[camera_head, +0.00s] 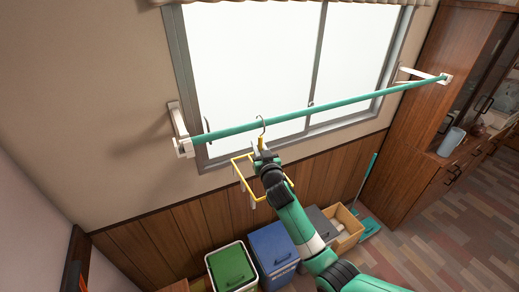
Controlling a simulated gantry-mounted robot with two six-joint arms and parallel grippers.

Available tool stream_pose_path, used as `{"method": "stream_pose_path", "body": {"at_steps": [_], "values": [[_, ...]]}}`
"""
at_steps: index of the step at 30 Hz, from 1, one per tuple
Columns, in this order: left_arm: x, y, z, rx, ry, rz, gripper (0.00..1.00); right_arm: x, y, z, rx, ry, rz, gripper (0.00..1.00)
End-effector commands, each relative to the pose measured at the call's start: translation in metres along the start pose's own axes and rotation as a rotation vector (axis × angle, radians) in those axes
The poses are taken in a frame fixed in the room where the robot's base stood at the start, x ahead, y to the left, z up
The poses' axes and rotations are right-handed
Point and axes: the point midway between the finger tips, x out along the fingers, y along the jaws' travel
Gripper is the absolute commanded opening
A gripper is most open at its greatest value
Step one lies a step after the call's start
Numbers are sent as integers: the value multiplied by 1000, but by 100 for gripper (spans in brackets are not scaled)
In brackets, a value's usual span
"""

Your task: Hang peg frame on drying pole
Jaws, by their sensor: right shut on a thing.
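The drying pole (345,102) is a long green bar held by white wall brackets in front of the window. The peg frame (239,174) is a yellow frame with pegs hanging below it and a hook (262,124) on top. My right gripper (261,150) is shut on the peg frame near the base of its hook, just below the pole. The hook's top appears at the pole's lower edge; I cannot tell whether it touches the pole. My right arm hides part of the frame. My left gripper is not in view.
A green bin (231,266), a blue bin (274,247) and an open box (345,229) stand along the wooden lower wall. A tall wooden cabinet (415,135) stands at the right. The pole has free length on both sides of the hook.

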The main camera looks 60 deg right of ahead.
Motion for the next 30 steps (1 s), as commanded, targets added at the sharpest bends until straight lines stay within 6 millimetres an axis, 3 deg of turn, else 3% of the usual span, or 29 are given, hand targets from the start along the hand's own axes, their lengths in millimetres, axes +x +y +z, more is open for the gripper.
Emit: {"method": "stream_pose_path", "body": {"at_steps": [13, 14, 19, 30], "values": [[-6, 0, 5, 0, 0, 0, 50, 0, 0, 6, 0, 2, 0, 0], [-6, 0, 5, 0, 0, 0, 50, 0, 0, 6, 0, 2, 0, 21], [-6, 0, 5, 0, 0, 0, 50, 0, 0, 6, 0, 2, 0, 51], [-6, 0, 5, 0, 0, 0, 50, -3, 0, 7, 0, 1, 1, 54]]}}
